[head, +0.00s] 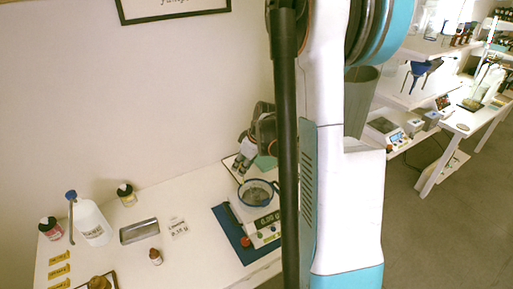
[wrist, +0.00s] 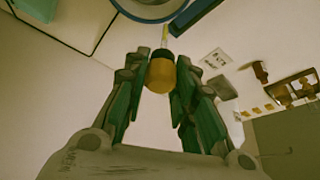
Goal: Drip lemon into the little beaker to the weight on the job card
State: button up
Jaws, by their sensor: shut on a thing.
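My gripper (wrist: 160,85) is shut on an amber-yellow bulb (wrist: 161,75) with a dark collar and a thin pale yellow tip, which looks like a dropper. The tip points towards a blue-rimmed round vessel or ring (wrist: 152,17) at the top of the wrist view. In the head view my gripper (head: 242,165) is above and behind this blue-rimmed vessel (head: 258,183), which is on a scale (head: 265,228) with a lit display. Its small digits are hard to read. I cannot make out the little beaker or any drop. A small card with writing (head: 178,228) is left of the scale.
My arm hides the table's right side.

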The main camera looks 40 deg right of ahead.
jog(key=shift+n, duration=0.3)
jog(key=d+r, duration=0.1)
jog(key=s+d, duration=0.1)
jog(key=d, duration=0.1)
jog(key=s+d+r+p, duration=0.1)
jog(key=shift+d+r, duration=0.3)
jog(key=shift+d, duration=0.1)
jog(key=shift+b, duration=0.3)
jog(key=shift+f+b, duration=1.55)
jog(key=shift+f, duration=0.35)
jog(key=c, duration=0.4)
jog(key=o, duration=0.4)
jog(key=shift+r, duration=0.1)
